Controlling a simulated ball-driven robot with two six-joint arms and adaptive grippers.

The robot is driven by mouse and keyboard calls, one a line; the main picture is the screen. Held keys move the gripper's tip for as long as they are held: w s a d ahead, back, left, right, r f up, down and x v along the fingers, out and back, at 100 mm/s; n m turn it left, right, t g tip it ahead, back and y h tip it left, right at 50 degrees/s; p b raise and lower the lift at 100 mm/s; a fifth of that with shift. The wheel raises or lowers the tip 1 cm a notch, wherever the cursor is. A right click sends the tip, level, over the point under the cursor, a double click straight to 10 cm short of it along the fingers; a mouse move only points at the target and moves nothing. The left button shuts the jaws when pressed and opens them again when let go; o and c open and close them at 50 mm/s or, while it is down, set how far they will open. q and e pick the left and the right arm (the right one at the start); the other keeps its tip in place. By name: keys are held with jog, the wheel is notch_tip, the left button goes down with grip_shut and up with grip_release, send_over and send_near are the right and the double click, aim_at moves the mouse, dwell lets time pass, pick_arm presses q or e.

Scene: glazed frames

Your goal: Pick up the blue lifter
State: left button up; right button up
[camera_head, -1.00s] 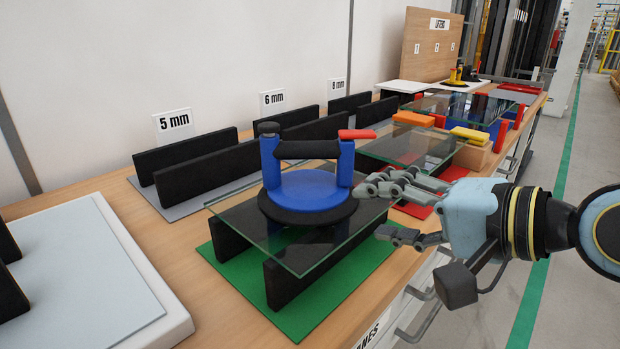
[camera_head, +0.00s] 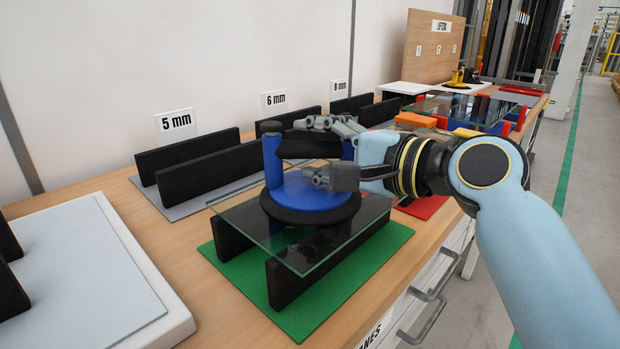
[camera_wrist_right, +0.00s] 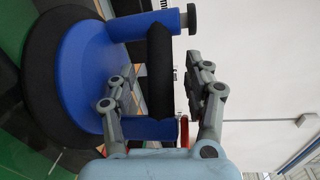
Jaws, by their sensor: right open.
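The blue lifter (camera_head: 309,193) has a round blue disc with a black rim, two blue posts and a black handle bar. It sits on a glass pane (camera_head: 268,240) over the green mat (camera_head: 335,296). My right gripper (camera_head: 320,150) is at the handle, with its fingers above and below the bar; it hides the right post in part. In the right wrist view the black handle (camera_wrist_right: 160,70) lies between the open fingers (camera_wrist_right: 160,88), with gaps visible beside it. My left gripper is not in view.
Black foam blocks (camera_head: 290,285) hold up the pane. Foam racks with thickness signs stand behind at the wall. An orange block (camera_head: 415,120) and more glass lie to the right. A white tray (camera_head: 165,335) is at the left.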

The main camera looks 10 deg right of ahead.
jog(key=shift+w+a, duration=0.2)
jog(key=shift+w, duration=0.05)
jog(key=shift+s+f, duration=0.1)
jog(key=shift+f, duration=0.1)
grip_shut()
jog(key=shift+r, duration=0.2)
